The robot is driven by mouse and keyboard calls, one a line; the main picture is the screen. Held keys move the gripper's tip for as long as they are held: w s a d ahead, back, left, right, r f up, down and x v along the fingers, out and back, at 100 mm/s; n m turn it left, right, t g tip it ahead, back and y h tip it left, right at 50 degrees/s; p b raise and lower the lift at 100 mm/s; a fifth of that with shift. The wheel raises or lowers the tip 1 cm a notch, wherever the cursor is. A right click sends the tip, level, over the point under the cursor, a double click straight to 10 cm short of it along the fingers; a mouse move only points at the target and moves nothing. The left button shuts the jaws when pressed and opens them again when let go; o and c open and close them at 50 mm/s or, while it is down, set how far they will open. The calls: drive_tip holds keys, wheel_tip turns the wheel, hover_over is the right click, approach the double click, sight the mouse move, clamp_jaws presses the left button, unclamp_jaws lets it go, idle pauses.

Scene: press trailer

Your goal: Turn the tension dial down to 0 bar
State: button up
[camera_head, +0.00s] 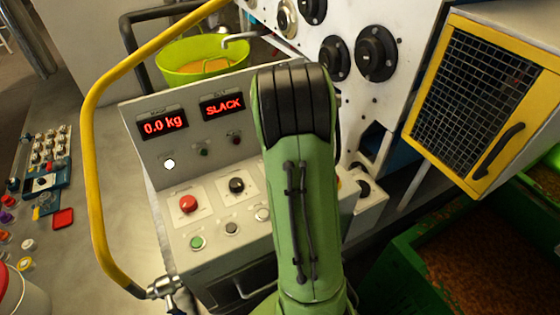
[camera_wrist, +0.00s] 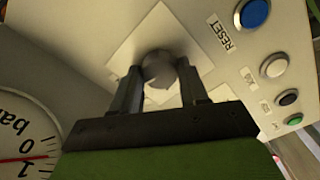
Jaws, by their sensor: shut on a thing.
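In the wrist view, the tension dial (camera_wrist: 159,66) is a round grey knob on a pale square plate (camera_wrist: 122,47). My gripper (camera_wrist: 160,78) has one finger on each side of the knob and is shut on it. A white bar gauge (camera_wrist: 22,108) shows at the left edge, cut off and turned in the picture. Its red needle (camera_wrist: 20,160) lies near the printed 0 and 1; the exact reading cannot be told. In the head view, my green arm hides the gripper and the dial.
A blue RESET button (camera_wrist: 252,13) is right of the dial, with smaller buttons below. In the head view, the console has a red button (camera_head: 188,203), a black knob (camera_head: 237,185), a 0.0 kg display (camera_head: 163,124) and a SLACK display (camera_head: 223,105). A yellow rail (camera_head: 92,130) curves at left.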

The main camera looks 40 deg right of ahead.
drive_tip(key=shift+n, duration=0.8)
drive_tip(key=o, duration=1.1)
drive_tip(key=shift+c, duration=0.2)
drive_tip(key=shift+r, duration=0.1)
wheel_tip(320, 180, up, 16)
drive_tip(key=p, duration=0.3)
drive_tip(key=shift+a, duration=0.1)
